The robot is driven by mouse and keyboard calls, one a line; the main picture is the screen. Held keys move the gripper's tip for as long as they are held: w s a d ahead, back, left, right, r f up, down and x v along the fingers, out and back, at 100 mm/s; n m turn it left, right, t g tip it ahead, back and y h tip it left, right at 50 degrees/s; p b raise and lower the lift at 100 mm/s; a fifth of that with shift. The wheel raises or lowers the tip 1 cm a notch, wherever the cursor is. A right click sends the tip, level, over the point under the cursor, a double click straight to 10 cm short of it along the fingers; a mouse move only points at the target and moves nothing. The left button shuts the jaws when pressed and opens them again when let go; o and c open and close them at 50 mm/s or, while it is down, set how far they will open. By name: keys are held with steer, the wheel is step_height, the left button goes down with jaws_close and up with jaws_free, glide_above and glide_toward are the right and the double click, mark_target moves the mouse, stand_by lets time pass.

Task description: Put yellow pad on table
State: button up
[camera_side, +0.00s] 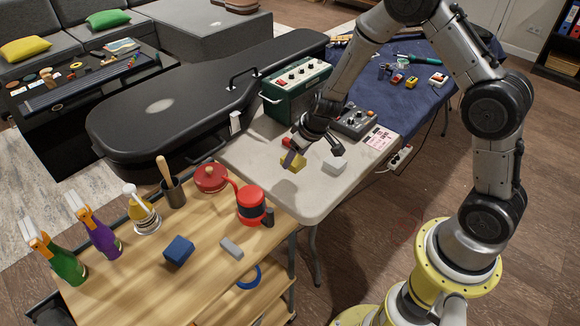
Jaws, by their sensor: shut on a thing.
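The yellow pad (293,163) is a small block seen over the white table (300,199). My gripper (291,157) is shut on it, with a dark finger across the pad's face. The finger partly hides the pad. I cannot tell whether the pad's underside touches the tabletop or hangs just above it.
Behind are a green amplifier (297,88) and a grey control box (354,121). The white table's front is clear.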

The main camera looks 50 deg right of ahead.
mark_target(290, 177)
steer(key=shift+w+f, duration=0.95)
steer(key=shift+f, duration=1.8)
steer(key=shift+f, duration=0.15)
steer(key=o, duration=1.3)
steer(key=shift+r, duration=0.2)
steer(key=shift+v, duration=5.95)
